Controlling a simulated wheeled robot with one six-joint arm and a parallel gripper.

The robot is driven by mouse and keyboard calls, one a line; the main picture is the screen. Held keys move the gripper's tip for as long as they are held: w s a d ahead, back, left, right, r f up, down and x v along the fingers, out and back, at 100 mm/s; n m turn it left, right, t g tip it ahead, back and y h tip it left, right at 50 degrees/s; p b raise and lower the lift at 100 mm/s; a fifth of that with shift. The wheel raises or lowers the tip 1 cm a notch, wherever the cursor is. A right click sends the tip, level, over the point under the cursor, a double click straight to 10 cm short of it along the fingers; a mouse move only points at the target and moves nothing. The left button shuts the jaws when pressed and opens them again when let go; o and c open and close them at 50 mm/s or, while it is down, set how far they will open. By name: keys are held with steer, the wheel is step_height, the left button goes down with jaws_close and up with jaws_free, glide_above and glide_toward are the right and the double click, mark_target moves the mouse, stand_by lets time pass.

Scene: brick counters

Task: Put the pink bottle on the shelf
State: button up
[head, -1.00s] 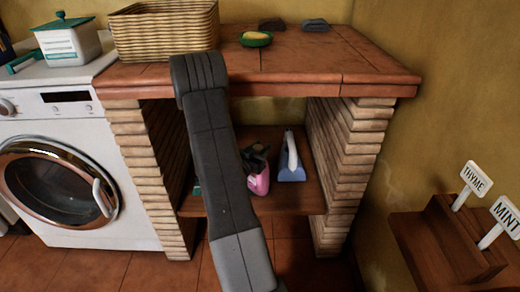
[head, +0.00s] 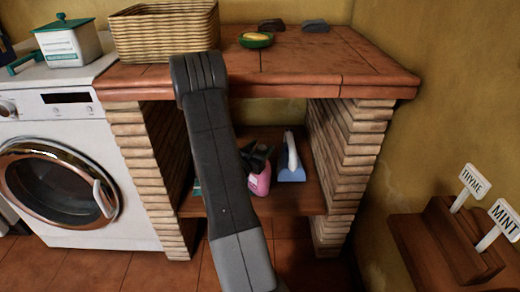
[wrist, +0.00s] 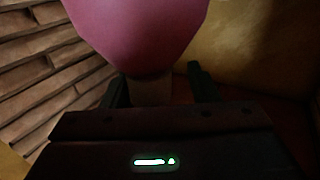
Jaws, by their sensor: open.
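The pink bottle (head: 261,183) stands on the wooden shelf (head: 308,202) under the tiled counter, partly hidden behind my arm. In the wrist view its pink body (wrist: 140,35) fills the upper middle. My gripper (wrist: 157,84) is open, with one dark finger on each side of a dim, pale brown part just beyond the pink body. I cannot tell whether the fingers touch it. In the head view the dark gripper (head: 256,156) is at the bottle's top, mostly hidden by my arm.
Brick pillars (head: 345,150) bound the shelf. A washing machine (head: 60,150) stands at left.

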steer(key=p+v, duration=0.2)
steer(key=v, duration=1)
steer(key=shift+w, duration=0.1)
steer(key=b+x, duration=0.1)
steer(key=x, duration=0.3)
steer(key=b+x, duration=0.1)
steer(key=x, duration=0.3)
steer(key=f+b+x, duration=0.1)
steer(key=x, duration=0.3)
steer(key=shift+b, duration=0.35)
steer(key=shift+f, duration=0.25)
steer(key=shift+r, duration=0.4)
steer(key=shift+f, duration=0.15)
